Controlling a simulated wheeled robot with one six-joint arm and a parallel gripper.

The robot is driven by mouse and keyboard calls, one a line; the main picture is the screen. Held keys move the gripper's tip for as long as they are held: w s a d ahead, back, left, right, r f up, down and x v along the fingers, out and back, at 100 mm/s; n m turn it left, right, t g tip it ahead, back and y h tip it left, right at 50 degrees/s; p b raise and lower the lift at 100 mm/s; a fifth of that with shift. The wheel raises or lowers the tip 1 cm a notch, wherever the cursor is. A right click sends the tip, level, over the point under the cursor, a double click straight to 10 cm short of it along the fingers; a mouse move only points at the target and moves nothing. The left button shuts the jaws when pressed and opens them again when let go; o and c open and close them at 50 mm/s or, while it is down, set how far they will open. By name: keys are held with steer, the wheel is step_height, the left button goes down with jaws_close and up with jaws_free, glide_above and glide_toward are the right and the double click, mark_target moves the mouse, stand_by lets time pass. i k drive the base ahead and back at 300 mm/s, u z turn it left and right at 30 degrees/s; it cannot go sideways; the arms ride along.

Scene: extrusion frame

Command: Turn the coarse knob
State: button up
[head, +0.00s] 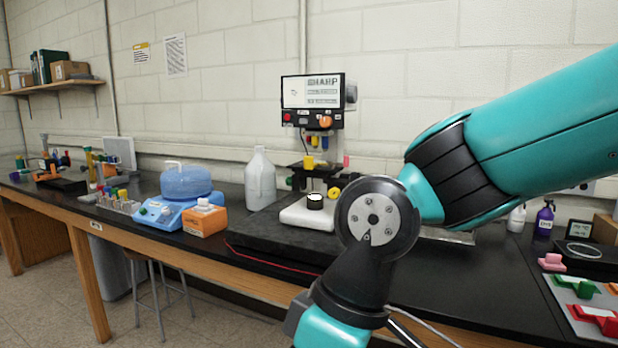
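A microscope-like instrument stands on the bench near the middle of the head view, with a dark stage (318,172) and a white base (303,215). A yellow round knob (333,192) shows at its right side, just left of my arm. A short black cylinder with a pale top (314,201) sits at the base. I cannot tell for certain which part is the coarse knob. My arm crosses the right half of the picture and hides what lies behind its joint. My gripper is out of the picture.
A black control box with a screen (312,92) hangs above the instrument. A white jug (260,180), an orange box (204,219) and a blue-and-white device (170,214) stand to the left. Colored holders (580,287) lie at the right. The dark bench front near the instrument is clear.

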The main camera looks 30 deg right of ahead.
mark_target(353, 176)
steer(key=u, duration=0.05)
steer(key=i, duration=0.8)
steer(key=z, duration=0.65)
steer(key=i, duration=0.75)
steer(key=z, duration=0.65)
